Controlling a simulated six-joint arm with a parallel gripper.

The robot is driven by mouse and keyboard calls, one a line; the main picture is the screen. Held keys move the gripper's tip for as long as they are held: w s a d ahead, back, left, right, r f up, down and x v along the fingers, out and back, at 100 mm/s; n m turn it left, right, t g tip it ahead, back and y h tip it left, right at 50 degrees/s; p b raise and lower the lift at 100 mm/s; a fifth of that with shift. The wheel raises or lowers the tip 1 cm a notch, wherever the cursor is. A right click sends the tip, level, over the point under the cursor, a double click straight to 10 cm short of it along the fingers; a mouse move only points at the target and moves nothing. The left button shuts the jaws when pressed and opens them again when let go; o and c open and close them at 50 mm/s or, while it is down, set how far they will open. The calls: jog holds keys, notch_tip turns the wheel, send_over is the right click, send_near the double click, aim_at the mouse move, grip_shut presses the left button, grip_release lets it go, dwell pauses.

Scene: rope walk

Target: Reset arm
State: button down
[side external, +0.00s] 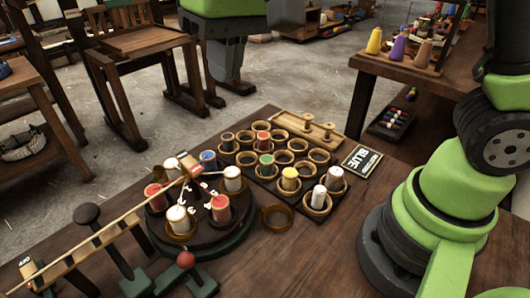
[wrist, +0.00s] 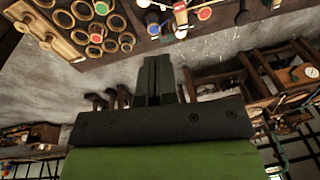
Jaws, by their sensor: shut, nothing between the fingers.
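My gripper (side external: 228,72) hangs in the upper middle of the side external view, beyond the far edge of the workbench and well apart from the spools. In the wrist view its two dark fingers (wrist: 156,80) lie together, shut and empty. My green arm and base stand at the right of the side external view. A round dark turntable (side external: 240,236) carries several red and white spools on the bench. A dark tray (side external: 268,176) with wooden ring holders stands beside it, also seen in the wrist view (wrist: 82,30). Several holders are empty; others hold white, yellow, red, blue or green spools.
A card reading "BLUE" (side external: 362,160) lies right of the tray. A loose wooden ring (side external: 277,217) lies near the turntable. A wooden rail (side external: 90,245) runs at front left. A wooden chair (side external: 135,50) and a side table (side external: 400,72) with cones stand behind.

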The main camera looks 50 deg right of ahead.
jog(key=s+d+r+m+t, duration=0.3)
jog(key=s+d, duration=0.6)
jog(key=s, duration=0.6)
jog(key=shift+r+t+y, duration=0.2)
jog(key=shift+t+y, duration=0.2)
jog(key=shift+t, duration=1)
jog(key=shift+d, duration=0.1)
